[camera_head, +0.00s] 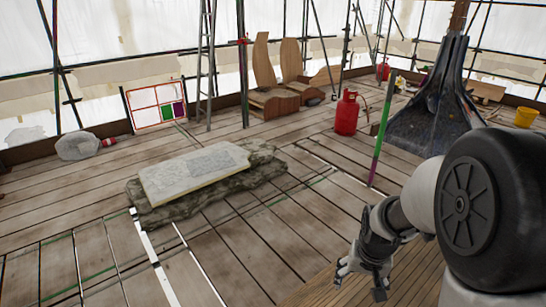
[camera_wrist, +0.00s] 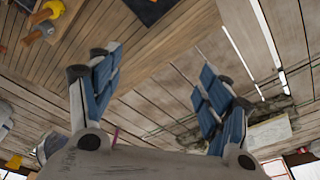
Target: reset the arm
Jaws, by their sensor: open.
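My gripper (camera_head: 362,280) hangs at the lower right of the head view, in front of my arm, above the planked floor and a wooden surface. In the wrist view my gripper (camera_wrist: 158,72) shows its blue-padded fingers spread wide apart. Nothing is between them except a view of the planks behind. The gripper touches nothing that I can see.
A pale stone slab (camera_head: 195,172) lies on a rough base on the floor. A red gas cylinder (camera_head: 346,112) and a dark spire-shaped piece (camera_head: 435,105) stand farther back. A yellow-headed tool (camera_wrist: 48,12) lies on a wooden surface. Open planks lie around the slab.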

